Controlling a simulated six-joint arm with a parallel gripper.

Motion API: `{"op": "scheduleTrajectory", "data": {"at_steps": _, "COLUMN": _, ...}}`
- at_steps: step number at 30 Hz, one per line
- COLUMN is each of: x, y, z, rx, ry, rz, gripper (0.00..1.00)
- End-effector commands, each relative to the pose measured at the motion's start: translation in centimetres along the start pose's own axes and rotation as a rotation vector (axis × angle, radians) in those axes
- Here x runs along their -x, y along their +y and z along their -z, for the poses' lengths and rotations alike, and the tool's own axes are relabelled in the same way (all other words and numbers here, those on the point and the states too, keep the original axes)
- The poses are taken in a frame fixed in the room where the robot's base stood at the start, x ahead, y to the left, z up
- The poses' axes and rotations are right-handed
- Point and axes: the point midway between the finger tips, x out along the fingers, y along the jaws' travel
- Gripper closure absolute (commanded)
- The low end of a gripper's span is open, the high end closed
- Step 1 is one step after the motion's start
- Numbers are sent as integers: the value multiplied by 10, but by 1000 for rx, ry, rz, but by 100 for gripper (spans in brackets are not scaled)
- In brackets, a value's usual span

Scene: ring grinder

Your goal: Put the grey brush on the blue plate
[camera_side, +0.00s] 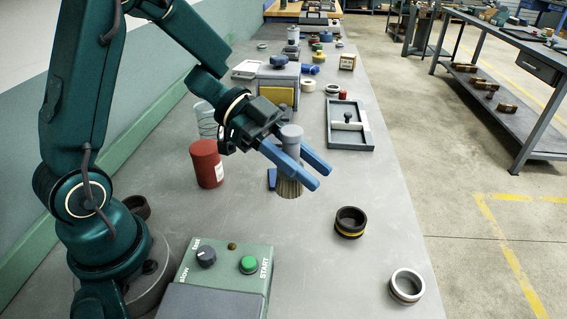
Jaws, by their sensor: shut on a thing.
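The grey brush (291,141) is upright between the two blue fingers of my gripper (319,177), which is shut on its grey body. Its tan bristles (289,188) point down below the fingers. A small flat blue piece (271,179) shows just left of the bristles; it looks like part of the blue plate, the rest hidden behind the brush. I cannot tell whether the bristles touch it or hang above it.
A red can (206,164) and a clear jar (205,117) stand left of my gripper. A grey tray (368,137) lies to the right. Two rings (350,222) (406,286) and a green control box (228,262) are nearer. The bench right of the brush is clear.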

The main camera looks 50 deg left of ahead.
Motion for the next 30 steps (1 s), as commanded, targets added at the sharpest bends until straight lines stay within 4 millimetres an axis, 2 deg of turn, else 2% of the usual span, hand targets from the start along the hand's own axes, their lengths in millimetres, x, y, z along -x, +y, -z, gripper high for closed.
{"op": "scheduleTrajectory", "data": {"at_steps": 5, "x": 41, "y": -48, "z": -14, "rx": 128, "ry": -2, "rz": 299, "gripper": 100}}
{"op": "scheduleTrajectory", "data": {"at_steps": 9, "x": 90, "y": -80, "z": -31, "rx": 239, "ry": 0, "rz": 552, "gripper": 100}}
{"op": "scheduleTrajectory", "data": {"at_steps": 15, "x": 160, "y": -101, "z": -55, "rx": 362, "ry": 9, "rz": 838, "gripper": 100}}
{"op": "scheduleTrajectory", "data": {"at_steps": 18, "x": 183, "y": -102, "z": -61, "rx": 392, "ry": 14, "rz": 923, "gripper": 100}}
{"op": "scheduleTrajectory", "data": {"at_steps": 21, "x": 198, "y": -101, "z": -66, "rx": 405, "ry": 16, "rz": 969, "gripper": 100}}
{"op": "scheduleTrajectory", "data": {"at_steps": 24, "x": 203, "y": -102, "z": -68, "rx": 411, "ry": 16, "rz": 989, "gripper": 100}}
{"op": "scheduleTrajectory", "data": {"at_steps": 26, "x": 198, "y": -103, "z": -69, "rx": 414, "ry": 18, "rz": 991, "gripper": 100}}
{"op": "scheduleTrajectory", "data": {"at_steps": 30, "x": 170, "y": -110, "z": -74, "rx": 418, "ry": 18, "rz": 984, "gripper": 100}}
